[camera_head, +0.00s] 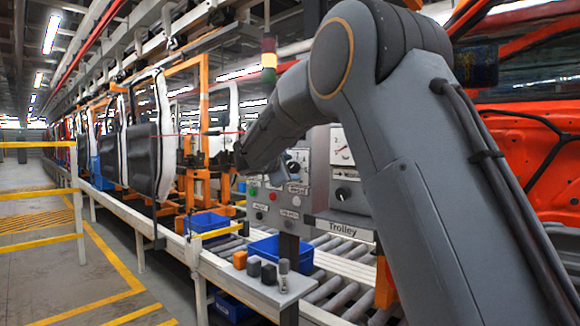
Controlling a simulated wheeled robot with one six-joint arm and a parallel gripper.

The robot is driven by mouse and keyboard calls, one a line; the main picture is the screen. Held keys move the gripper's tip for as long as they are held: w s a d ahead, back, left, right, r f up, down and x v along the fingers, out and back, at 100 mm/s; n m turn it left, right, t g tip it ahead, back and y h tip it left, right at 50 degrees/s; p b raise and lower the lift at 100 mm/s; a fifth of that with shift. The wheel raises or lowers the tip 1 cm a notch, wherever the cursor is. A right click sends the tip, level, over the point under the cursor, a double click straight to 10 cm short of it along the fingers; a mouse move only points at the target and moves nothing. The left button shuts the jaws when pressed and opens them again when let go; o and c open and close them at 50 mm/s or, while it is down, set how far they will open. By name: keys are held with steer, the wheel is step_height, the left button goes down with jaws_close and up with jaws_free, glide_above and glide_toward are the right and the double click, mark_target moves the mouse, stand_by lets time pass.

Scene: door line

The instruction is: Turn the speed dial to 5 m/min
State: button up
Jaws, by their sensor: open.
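A grey control panel stands behind my arm at the middle of the head view. It carries a black knob (293,167) on a pale scale, partly covered by my wrist. A second black knob (343,193) sits on the right-hand panel section, below a white round gauge (342,147). The labels are too small to tell which knob is the speed dial, and I cannot read either setting. My gripper (239,158) is a small dark shape at the wrist's far end, left of the panel knobs. It is open and appears apart from both knobs; its fingers are hard to make out.
Push buttons (273,196) sit low on the panel, above a "Trolley" sign (342,229). A small shelf (258,289) with several little blocks stands in front. A roller conveyor (345,293) with a blue bin (279,252) runs behind it. Car doors (143,140) hang at left.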

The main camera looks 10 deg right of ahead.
steer(key=c, duration=1)
